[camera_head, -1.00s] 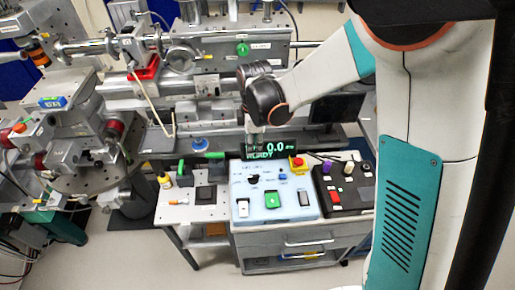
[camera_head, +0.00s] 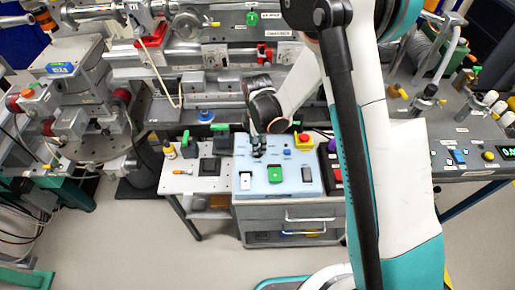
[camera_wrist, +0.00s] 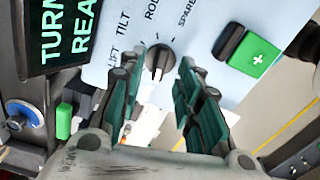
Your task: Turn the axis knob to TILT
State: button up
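The axis knob (camera_wrist: 158,60) is a small dark round knob with a light mark, on a pale blue panel (camera_wrist: 205,15). The wrist view shows the labels LIFT, TILT, ROLL and SPARE around it. Which label the knob points to is hard to tell. My gripper (camera_wrist: 172,64) is open, with its green-and-black fingers on either side of the knob in the picture. Contact cannot be made out. In the head view my gripper (camera_head: 258,151) is over the upper left of the blue panel (camera_head: 270,182) and hides the knob there.
A dark display (camera_wrist: 60,35) with green text stands beside the panel. A red knob on a yellow base (camera_head: 304,139) stands near my arm. Open floor (camera_head: 150,250) lies in front.

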jog(key=shift+f, duration=1.3)
jog(key=shift+c, duration=0.6)
grip_shut()
